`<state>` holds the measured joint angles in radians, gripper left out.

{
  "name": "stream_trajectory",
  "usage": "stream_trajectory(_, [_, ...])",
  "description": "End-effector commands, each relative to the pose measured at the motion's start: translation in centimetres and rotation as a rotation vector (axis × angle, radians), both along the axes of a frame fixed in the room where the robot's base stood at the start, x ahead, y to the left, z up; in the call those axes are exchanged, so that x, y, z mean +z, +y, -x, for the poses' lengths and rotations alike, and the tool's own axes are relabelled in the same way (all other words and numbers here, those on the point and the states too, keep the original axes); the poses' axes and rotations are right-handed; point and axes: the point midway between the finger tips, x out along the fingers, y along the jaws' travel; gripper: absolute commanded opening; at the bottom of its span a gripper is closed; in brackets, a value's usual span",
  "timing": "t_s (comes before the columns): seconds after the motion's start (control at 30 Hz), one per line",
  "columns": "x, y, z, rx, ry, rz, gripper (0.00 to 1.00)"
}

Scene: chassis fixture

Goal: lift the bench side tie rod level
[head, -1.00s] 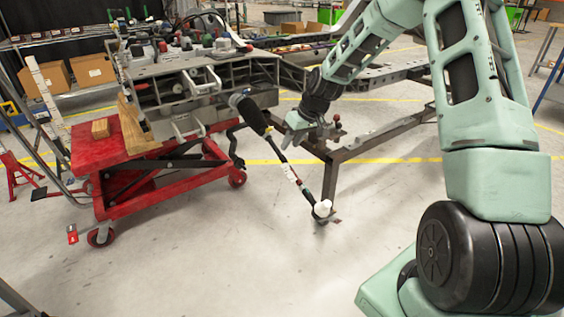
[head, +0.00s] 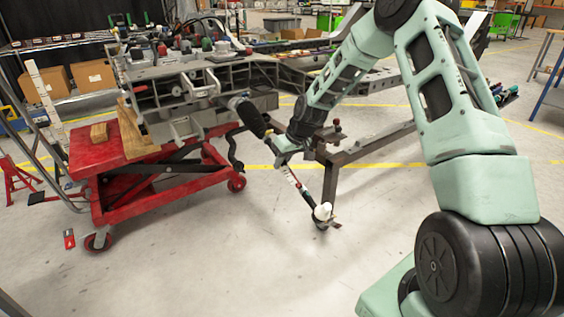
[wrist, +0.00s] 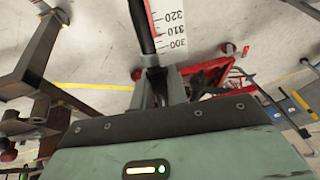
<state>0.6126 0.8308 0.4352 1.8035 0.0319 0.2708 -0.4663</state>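The bench side tie rod hangs down at a slant from its black boot (head: 248,116) at the chassis side. Its thin shaft (head: 302,190) runs down right to a white-capped outer end (head: 323,212) low near the floor. My gripper (head: 279,150) is at the upper part of the shaft, just below the boot, in the head view. In the wrist view a dark rod (wrist: 142,25) comes down from the top toward my gripper's fingers (wrist: 156,88). The fingers stand apart with a dark gap between them. I cannot tell whether they touch the rod.
A red lift cart (head: 100,150) with wood blocks supports the chassis (head: 185,88) at left. A dark steel frame (head: 335,165) stands right behind the gripper. A measuring scale (wrist: 170,25) shows beside the rod in the wrist view. The floor in front is clear.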

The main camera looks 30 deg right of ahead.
Motion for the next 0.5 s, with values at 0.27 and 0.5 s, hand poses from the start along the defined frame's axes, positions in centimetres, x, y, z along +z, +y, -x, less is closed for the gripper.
stream_trajectory(0.27, [1.1,0.0,0.2,0.001,0.026,0.001,0.0])
stream_trajectory(0.5, [3.7,0.1,1.0,0.003,0.127,0.004,0.0])
